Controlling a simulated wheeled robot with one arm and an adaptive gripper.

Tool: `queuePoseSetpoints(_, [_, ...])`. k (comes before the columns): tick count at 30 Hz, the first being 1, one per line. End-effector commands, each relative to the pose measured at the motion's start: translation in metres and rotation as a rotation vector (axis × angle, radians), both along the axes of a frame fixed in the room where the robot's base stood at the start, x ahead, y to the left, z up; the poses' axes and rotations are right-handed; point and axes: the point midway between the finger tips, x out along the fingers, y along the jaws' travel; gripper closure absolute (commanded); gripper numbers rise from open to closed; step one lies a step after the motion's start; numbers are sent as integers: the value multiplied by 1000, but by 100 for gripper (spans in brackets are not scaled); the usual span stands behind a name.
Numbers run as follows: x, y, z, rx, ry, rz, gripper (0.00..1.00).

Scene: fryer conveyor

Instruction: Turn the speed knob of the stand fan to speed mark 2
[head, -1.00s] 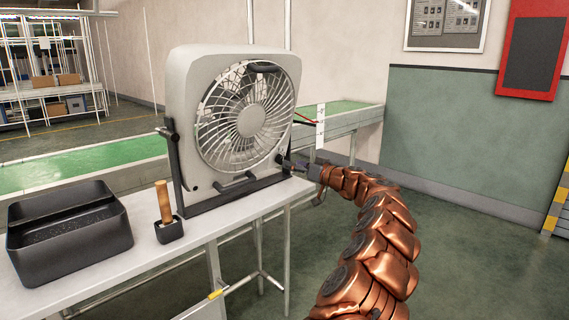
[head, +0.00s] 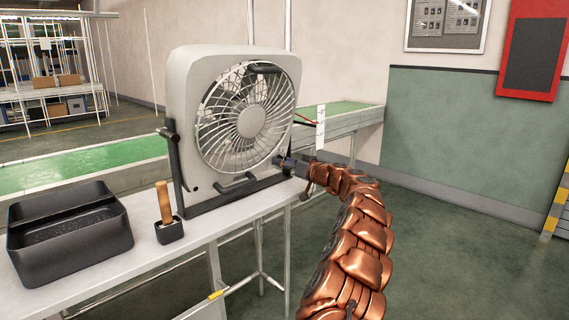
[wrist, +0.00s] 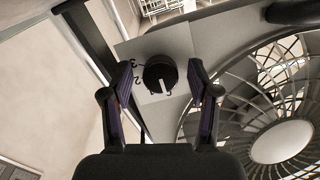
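The grey stand fan (head: 183,80) stands upright on the white table. Its black speed knob (wrist: 160,74) shows in the wrist view, on a pale panel beside the grille. A white pointer line on the knob points toward the lower part of the picture. The marks 3 and 2 (wrist: 137,79) are readable left of the knob, with 2 below 3; the pointer is not at 2. My gripper (wrist: 160,82) is open, with one finger on each side of the knob and visible gaps to it. In the head view my gripper (head: 283,162) is at the fan's lower right corner and hides the knob.
A black tray (head: 118,240) and a small black holder (head: 170,233) with a wooden-handled tool (head: 164,202) stand on the table (head: 75,290) left of the fan. A green conveyor (head: 90,160) runs behind. The floor at right is clear.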

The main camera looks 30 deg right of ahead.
Motion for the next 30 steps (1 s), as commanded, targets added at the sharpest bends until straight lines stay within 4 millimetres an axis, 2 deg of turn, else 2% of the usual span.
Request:
queuePoseSetpoints(2, [0,0,0,0,0,0,51])
queuePoseSetpoints(15, [0,0,0,0,0,0,97])
queuePoseSetpoints(23, [0,-1,0,23,6,4,97])
queuePoseSetpoints(30, [0,-1,1,135,30,34,97])
